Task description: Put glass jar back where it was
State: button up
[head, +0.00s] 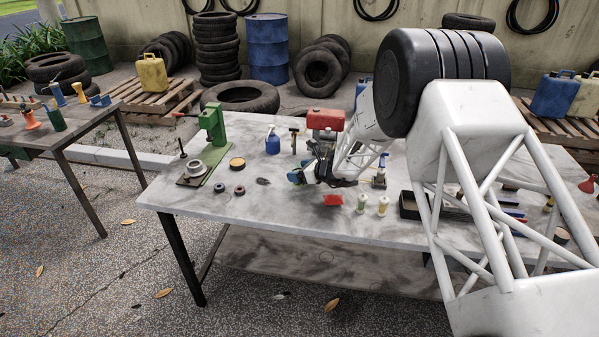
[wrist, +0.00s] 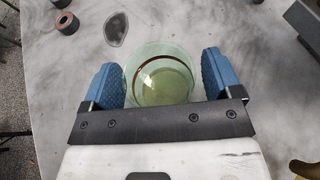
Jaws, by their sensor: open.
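A clear greenish glass jar (wrist: 160,62) stands on the grey table top in the wrist view, seen from above. My gripper (wrist: 160,80) is open, with one blue finger on the left of the jar and one on the right. The jar is between the fingers, and I cannot tell whether either finger touches it. In the head view my gripper (head: 298,177) is low over the middle of the table (head: 285,213). The jar cannot be made out clearly there behind the fingers.
A green press (head: 212,125), a blue bottle (head: 272,141) and small dark rings (head: 240,190) stand to the left. A red item (head: 333,200), two small pale jars (head: 362,203) and a black tray (head: 410,206) are to the right. The front left table area is clear.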

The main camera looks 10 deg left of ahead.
jog(key=v, duration=1.2)
jog(key=shift+s+r, duration=0.15)
jog(key=shift+r, duration=0.05)
dwell(0.6)
jog(key=s+d+r+n+g+h, duration=0.2)
jog(key=s+d+r+n, duration=0.35)
jog(key=s+r, duration=0.4)
jog(key=s+d+r+n+g+h, duration=0.15)
jog(key=s+d+r+n, duration=0.35)
jog(key=s+r, duration=0.5)
jog(key=s+d+r+n+h, duration=0.1)
jog(key=s+d+n+h, duration=0.2)
jog(key=s, duration=0.7)
jog(key=s+d+r+n+h, duration=0.1)
jog(key=s+d+n+h, duration=0.2)
jog(key=s+d, duration=0.4)
jog(key=s+d+r+n+t+h, duration=0.1)
jog(key=s+d+n, duration=0.4)
jog(key=s, duration=1)
jog(key=shift+d+r+n+h, duration=0.35)
jog(key=shift+d+r+h, duration=0.2)
jog(key=shift+h, duration=0.6)
